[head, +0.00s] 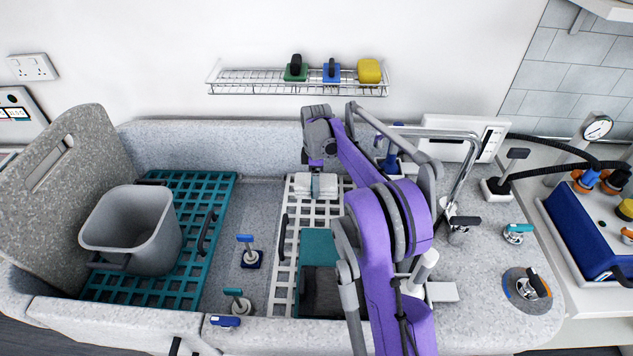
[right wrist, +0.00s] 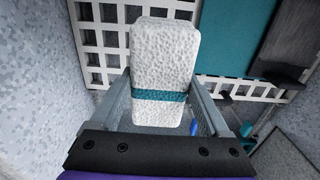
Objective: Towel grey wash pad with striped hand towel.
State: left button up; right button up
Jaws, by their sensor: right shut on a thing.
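My right gripper (head: 316,180) is shut on the striped hand towel (right wrist: 165,65), a white, nubbly block with a teal band. The towel also shows in the head view (head: 317,188), over the far part of the white grid. In the right wrist view the two fingers of my right gripper (right wrist: 165,112) flank it. A dark grey piece (head: 321,293), perhaps the grey wash pad, lies against a teal panel (head: 318,246) on the near part of the white grid. My purple arm hides part of that area. My left gripper is not in view.
A grey bucket (head: 133,232) stands on the teal grid (head: 205,195) at left. Two upright handled fittings (head: 250,256) stand between the grids. A wire shelf (head: 240,85) holds green, blue and yellow items. A faucet (head: 462,175) stands at right. The basin walls enclose the grids.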

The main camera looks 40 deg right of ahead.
jog(key=s+a+p, duration=0.1)
jog(key=s+a, duration=0.3)
jog(key=s, duration=0.6)
jog(key=s+a+p, duration=0.1)
jog(key=s+a, duration=0.3)
jog(key=s, duration=0.7)
jog(key=shift+w+a+f+b, duration=0.1)
jog(key=shift+a+f+b, duration=0.05)
jog(key=shift+f+b, duration=2.2)
jog(key=shift+f+b, duration=0.65)
jog(key=shift+f, duration=0.45)
jog(key=shift+s+a+p, duration=0.3)
jog(key=shift+s+a, duration=0.75)
jog(key=shift+s, duration=0.15)
jog(key=shift+s+a+p, duration=0.25)
jog(key=shift+s+a, duration=0.75)
jog(key=shift+s, duration=0.2)
jog(key=shift+w+d, duration=0.1)
